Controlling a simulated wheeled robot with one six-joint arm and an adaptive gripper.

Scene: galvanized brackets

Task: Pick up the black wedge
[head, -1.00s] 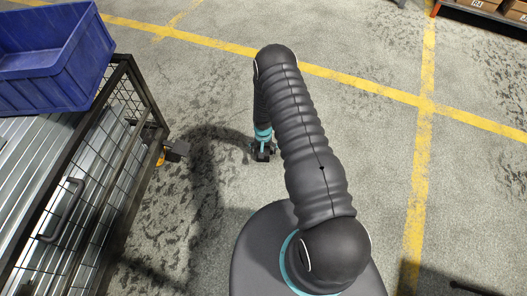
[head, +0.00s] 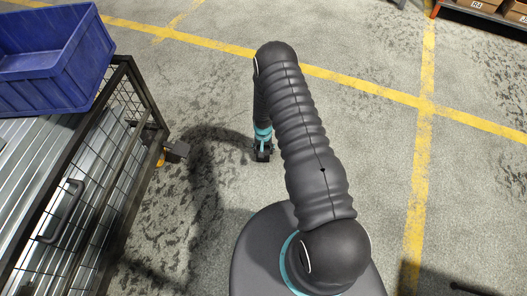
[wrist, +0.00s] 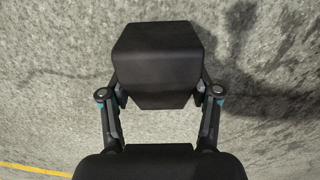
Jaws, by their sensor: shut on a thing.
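The black wedge (wrist: 158,55) fills the upper middle of the wrist view, a dark block with sloping sides. My gripper (wrist: 160,92) is shut on it, one finger against its left side and one against its right. In the head view my gripper (head: 262,152) points down close to the concrete floor, right of the wire-sided cart. The wedge is small and dark there and hard to tell from the fingers. I cannot tell whether it touches the floor.
A wire-sided metal cart (head: 140,88) with grey sheets inside stands at the left, a blue bin (head: 60,75) on top. Yellow lines (head: 335,78) cross the floor.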

